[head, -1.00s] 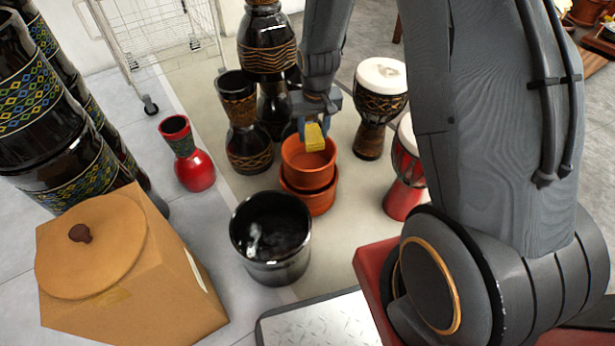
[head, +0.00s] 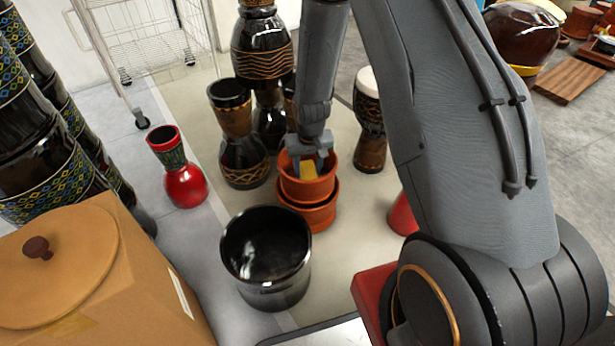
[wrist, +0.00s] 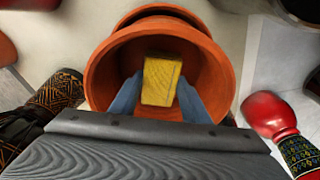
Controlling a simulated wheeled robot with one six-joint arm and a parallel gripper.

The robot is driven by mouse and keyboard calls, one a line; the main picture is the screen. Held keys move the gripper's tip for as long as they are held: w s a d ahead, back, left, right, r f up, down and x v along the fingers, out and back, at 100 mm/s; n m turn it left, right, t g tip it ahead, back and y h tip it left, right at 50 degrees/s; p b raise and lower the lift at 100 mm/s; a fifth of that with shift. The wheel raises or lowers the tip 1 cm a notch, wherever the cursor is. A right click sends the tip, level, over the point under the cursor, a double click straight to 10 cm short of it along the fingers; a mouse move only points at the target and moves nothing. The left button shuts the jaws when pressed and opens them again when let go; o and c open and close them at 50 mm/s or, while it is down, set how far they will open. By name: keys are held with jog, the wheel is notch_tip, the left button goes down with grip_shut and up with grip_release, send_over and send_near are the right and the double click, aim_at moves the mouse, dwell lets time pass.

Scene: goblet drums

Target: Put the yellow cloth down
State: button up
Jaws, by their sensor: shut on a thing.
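The yellow cloth (head: 309,171) is a small block-like piece held at the mouth of the upper terracotta pot (head: 308,190). My gripper (head: 309,165) is shut on it and points down into the pot. In the wrist view the yellow cloth (wrist: 161,81) lies between the two blue fingers of my gripper (wrist: 160,98), inside the rim of the terracotta pot (wrist: 100,75). I cannot tell whether the cloth touches the pot's floor.
The upper pot sits in a second terracotta pot (head: 318,217). A black glossy pot (head: 268,290) stands in front, a red drum (head: 180,185) at left. Dark goblet drums (head: 240,160) stand close behind on the left, and a white-topped drum (head: 370,135) on the right.

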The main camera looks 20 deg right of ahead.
jog(key=shift+f+b, duration=0.45)
jog(key=shift+f, duration=0.9)
jog(key=shift+f, duration=0.1)
jog(key=o, duration=1.1)
